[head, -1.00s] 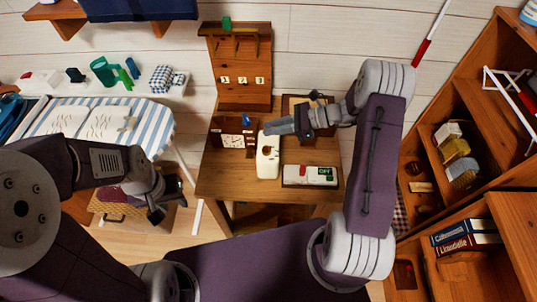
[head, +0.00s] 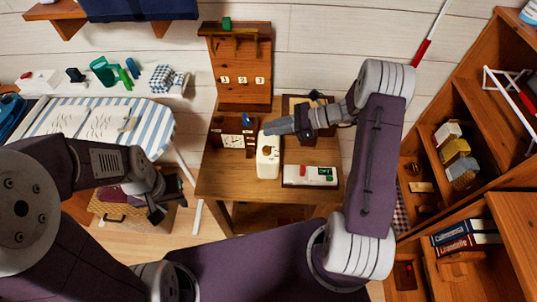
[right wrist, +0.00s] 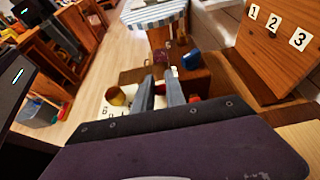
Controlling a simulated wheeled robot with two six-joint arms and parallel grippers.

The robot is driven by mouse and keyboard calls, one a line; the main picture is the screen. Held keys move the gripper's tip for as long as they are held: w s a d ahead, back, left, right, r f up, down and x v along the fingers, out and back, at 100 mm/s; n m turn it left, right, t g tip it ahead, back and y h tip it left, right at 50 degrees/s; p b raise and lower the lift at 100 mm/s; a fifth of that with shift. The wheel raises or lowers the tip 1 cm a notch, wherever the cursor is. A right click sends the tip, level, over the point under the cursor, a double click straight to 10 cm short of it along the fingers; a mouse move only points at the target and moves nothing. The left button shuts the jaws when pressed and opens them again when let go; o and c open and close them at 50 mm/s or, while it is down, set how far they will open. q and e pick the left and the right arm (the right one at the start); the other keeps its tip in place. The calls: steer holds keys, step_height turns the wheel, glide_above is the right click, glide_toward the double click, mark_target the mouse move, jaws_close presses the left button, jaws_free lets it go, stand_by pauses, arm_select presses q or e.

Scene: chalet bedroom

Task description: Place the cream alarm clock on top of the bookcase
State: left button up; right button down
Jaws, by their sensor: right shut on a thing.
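A cream object (head: 268,165) with a brown round spot stands on the wooden table; it appears to be the cream alarm clock. My right gripper (head: 272,127) is at its far end, fingers pointing left, shut with a narrow gap. In the right wrist view the right gripper (right wrist: 160,88) has pale material between and beside its fingers, so the hold is partly hidden. The wooden bookcase (head: 480,112) stands at the right. My left gripper (head: 165,203) hangs empty at the left, away from the table; its finger gap is unclear.
A brown box clock (head: 222,128) with a blue item (head: 246,119) stands left of the cream object. A white panel (head: 312,175) lies right of it. A numbered wooden board (head: 243,95) rises behind. Books (head: 465,233) and several small objects fill bookcase shelves.

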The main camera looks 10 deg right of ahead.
stand_by(0.7)
steer(key=shift+r, duration=2.05)
steer(key=s+d+r, duration=0.2)
steer(key=s+r, duration=0.1)
steer(key=s, duration=0.2)
steer(key=s+d+r+p, duration=0.1)
steer(key=s+d+r, duration=0.1)
steer(key=s+r, duration=0.2)
steer(key=shift+s+d, duration=0.35)
steer(key=shift+s, duration=0.45)
